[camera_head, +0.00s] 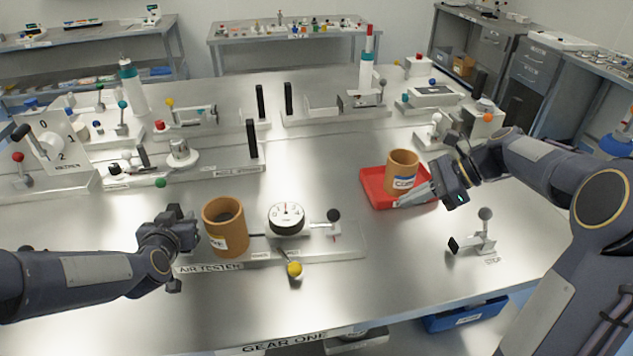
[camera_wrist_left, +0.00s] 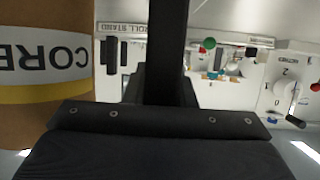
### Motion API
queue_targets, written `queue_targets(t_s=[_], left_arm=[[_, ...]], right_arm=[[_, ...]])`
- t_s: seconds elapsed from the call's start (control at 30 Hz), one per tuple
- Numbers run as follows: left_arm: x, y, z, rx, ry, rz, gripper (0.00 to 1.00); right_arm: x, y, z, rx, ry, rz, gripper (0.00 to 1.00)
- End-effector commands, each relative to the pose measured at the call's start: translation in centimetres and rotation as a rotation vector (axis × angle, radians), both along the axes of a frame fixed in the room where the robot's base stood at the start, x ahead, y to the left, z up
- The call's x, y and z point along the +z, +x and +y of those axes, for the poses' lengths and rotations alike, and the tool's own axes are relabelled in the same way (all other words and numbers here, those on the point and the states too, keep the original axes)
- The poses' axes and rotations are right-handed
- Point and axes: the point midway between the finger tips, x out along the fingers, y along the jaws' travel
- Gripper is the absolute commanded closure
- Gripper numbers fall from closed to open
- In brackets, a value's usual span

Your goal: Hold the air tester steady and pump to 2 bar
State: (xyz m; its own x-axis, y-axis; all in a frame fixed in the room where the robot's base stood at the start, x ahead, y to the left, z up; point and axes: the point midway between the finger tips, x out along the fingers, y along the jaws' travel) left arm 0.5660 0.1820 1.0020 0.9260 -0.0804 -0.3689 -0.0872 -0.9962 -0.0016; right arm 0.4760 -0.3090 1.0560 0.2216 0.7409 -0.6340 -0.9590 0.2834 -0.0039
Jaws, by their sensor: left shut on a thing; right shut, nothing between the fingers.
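The air tester (camera_head: 340,246) is a flat metal base with a white dial gauge (camera_head: 287,218), a black-knobbed lever (camera_head: 333,216) and a yellow-knobbed lever (camera_head: 295,270). The needle reading is too small to tell. A brown core (camera_head: 225,229) stands upright at its left part; it also shows in the left wrist view (camera_wrist_left: 40,105). My left gripper (camera_head: 182,236) is shut at the tester's left end on a black upright post (camera_wrist_left: 166,50), hidden in the head view. My right gripper (camera_head: 418,194) is shut and empty beside the red tray (camera_head: 378,198).
Another brown core (camera_head: 403,172) stands in the red tray. A small stop fixture with a grey-knobbed lever (camera_head: 485,228) stands at the right. Other fixtures, including a roller unit (camera_head: 179,152), line the back and left. Bare table lies between the tester and the stop fixture.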

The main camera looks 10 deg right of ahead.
Motion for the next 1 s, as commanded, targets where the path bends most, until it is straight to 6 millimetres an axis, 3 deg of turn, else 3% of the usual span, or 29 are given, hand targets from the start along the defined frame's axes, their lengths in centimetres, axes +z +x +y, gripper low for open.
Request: queue_targets(t_s=[0.03,0.7,0.73,0.9,1.0], left_arm=[[-1.3,-0.5,0.0,-0.001,0.000,0.032,1.00],[-0.5,-0.5,0.0,-0.004,0.000,0.031,1.00],[-0.5,-0.5,-0.1,-0.004,0.000,0.030,0.73],[-0.2,-0.4,-0.1,-0.005,0.000,0.022,0.51],[-0.1,-0.3,-0.1,-0.005,0.000,0.019,0.51]], right_arm=[[-0.1,0.0,0.0,0.000,0.000,0.000,1.00],[0.2,0.0,0.0,0.000,0.000,0.000,1.00],[0.2,0.0,0.0,0.000,0.000,0.000,1.00],[0.2,0.0,0.0,0.000,0.000,0.000,1.00],[0.2,0.0,0.0,0.000,0.000,0.000,1.00]])
